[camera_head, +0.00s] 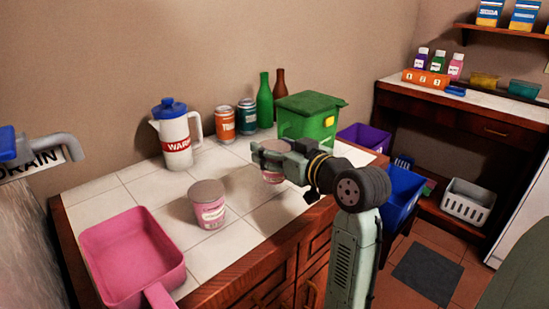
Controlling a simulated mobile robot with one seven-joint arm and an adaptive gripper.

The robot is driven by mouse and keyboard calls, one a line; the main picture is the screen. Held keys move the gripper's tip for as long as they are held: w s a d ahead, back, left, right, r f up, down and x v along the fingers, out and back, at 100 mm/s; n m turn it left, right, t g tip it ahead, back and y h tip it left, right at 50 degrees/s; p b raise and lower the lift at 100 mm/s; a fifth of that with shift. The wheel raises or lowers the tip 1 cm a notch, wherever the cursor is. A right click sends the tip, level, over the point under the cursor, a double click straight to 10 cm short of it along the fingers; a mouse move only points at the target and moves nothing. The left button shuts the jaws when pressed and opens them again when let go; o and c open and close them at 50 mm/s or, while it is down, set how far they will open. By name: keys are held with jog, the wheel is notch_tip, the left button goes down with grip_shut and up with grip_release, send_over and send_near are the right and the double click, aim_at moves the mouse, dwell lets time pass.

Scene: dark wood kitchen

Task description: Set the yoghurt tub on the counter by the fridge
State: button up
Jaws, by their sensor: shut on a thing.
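My gripper (268,158) is over the white-tiled counter (110,187), shut on a pale pink tub (272,176), which looks like the yoghurt tub. The fingers hide much of it. I cannot tell whether its base touches the tiles. A similar pink tub (209,207) with a grey-brown lid stands upright on the tiles to the left of my gripper. Another counter (500,107) with dark wood stands at the right, and a white upright surface beside it, perhaps the fridge (520,225), is cut off by the picture's edge.
A pink pan (133,255) lies at the front left. A white jug (175,137), cans (225,124), bottles (265,100) and a green bin (308,118) stand along the back. The right counter holds an orange rack (425,79) and small containers (484,80). Tiles around the standing tub are clear.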

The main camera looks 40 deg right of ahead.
jog(key=shift+f+p, duration=0.35)
jog(key=shift+f, duration=1.25)
jog(key=shift+f, duration=0.1)
jog(key=shift+f, duration=0.15)
jog(key=o, duration=1.3)
jog(key=shift+c, duration=0.2)
jog(key=shift+r, duration=0.4)
jog(key=s+r+b, duration=0.1)
jog(key=s+b, duration=0.2)
jog(key=s, duration=0.9)
jog(key=shift+a+r, duration=0.25)
jog(key=shift+a, duration=0.2)
